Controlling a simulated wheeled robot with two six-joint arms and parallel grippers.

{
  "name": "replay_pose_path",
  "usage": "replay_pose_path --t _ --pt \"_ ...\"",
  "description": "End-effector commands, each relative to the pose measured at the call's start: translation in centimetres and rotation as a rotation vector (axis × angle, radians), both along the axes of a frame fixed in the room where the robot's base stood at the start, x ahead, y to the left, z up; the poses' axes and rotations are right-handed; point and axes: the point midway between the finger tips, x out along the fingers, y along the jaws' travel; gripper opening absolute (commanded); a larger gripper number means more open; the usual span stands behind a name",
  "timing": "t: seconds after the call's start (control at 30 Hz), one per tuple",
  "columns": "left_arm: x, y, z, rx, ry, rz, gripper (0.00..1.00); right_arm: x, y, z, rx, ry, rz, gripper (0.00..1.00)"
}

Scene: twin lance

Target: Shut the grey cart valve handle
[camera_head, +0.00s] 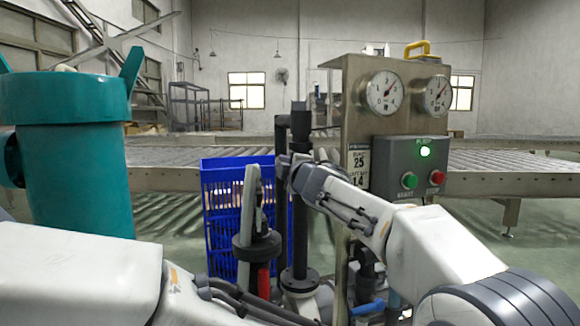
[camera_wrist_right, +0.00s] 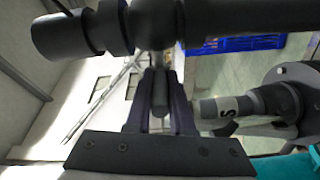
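My right gripper (camera_wrist_right: 160,98) reaches the dark upright pipe and valve body in front of the gauge panel. In the right wrist view, the grey valve handle (camera_wrist_right: 159,88) is a short bar lying between the two fingers. The fingers close in along both its sides, with no clear gap. The handle juts out from the dark valve body (camera_wrist_right: 150,24). In the head view, the right gripper (camera_head: 286,166) is at the pipe's upper part and hides the handle.
A gauge panel (camera_head: 355,100) with a green lamp and two buttons stands right of the pipe. A blue crate (camera_head: 222,190) is behind, left. A large teal vessel (camera_head: 75,180) stands at left. An upright grey lance-like part (camera_head: 250,205) is close left of the pipe.

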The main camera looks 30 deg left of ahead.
Motion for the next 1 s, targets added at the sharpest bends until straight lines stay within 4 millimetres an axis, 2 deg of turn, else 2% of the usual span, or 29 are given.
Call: replay_pose_path --t 0.03,0.17,0.4,0.53,0.73,1.0 --pt "0.0 0.0 -0.2 0.000 0.000 0.000 0.50 0.3 -0.3 0.3 0.004 -0.016 0.000 0.51" --pt "0.0 0.0 -1.7 0.000 0.000 0.000 0.50 -0.6 -1.3 0.1 0.005 -0.017 -0.001 0.51" --pt "0.0 0.0 -5.0 0.000 0.000 0.000 0.50 -3.8 -4.7 -0.1 0.007 -0.010 -0.008 0.51" --pt "0.0 0.0 -6.0 0.000 0.000 0.000 0.50 -5.5 -6.2 0.0 0.005 -0.007 -0.007 0.51" --pt "0.0 0.0 -6.6 0.000 0.000 0.000 0.50 -7.1 -7.6 0.2 0.003 -0.004 -0.005 0.51" --pt "0.0 0.0 -6.6 0.000 0.000 0.000 0.50 -7.5 -7.9 0.2 0.003 -0.001 -0.005 0.51"
